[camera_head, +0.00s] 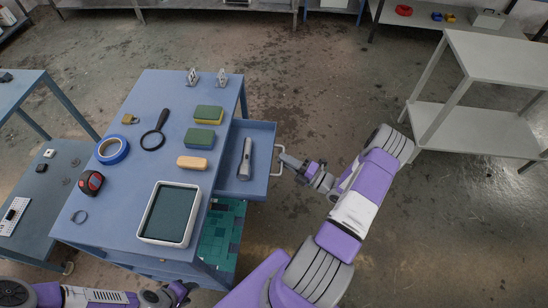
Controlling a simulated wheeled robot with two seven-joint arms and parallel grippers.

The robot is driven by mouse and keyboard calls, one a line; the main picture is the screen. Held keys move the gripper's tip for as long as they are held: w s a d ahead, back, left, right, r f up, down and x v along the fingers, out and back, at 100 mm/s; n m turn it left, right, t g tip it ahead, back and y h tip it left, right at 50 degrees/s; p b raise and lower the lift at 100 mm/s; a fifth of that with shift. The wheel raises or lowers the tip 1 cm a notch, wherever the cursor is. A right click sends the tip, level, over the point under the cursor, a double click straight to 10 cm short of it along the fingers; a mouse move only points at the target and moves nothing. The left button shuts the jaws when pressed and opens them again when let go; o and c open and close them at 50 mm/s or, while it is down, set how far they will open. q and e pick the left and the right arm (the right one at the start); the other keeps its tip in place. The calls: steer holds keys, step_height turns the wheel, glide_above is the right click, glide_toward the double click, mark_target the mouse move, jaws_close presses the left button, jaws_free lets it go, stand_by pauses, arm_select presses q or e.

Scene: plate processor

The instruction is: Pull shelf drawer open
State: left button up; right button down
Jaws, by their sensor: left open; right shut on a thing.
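The blue shelf drawer (257,158) is pulled out to the right from under the top of the blue table (118,205). A grey flashlight (245,158) lies inside it. The drawer's light handle (279,160) is on its right face. My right gripper (284,161) is shut on this handle, coming from the right. My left gripper (185,290) is at the bottom edge near the table's front, apart from the drawer. Its fingers are barely visible.
On the table are a tray (149,215), sponges (205,137), a magnifying glass (154,136), blue tape (112,142) and a tape measure (90,182). A grey shelf (488,57) stands at the right. The floor between is clear.

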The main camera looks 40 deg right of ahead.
steer(key=shift+s+d, duration=0.3)
steer(key=shift+s, duration=0.05)
steer(key=c, duration=1.2)
jaws_free()
steer(key=v, duration=0.7)
steer(key=shift+s+p, duration=0.25)
steer(key=shift+p, duration=0.1)
steer(key=shift+f, duration=0.1)
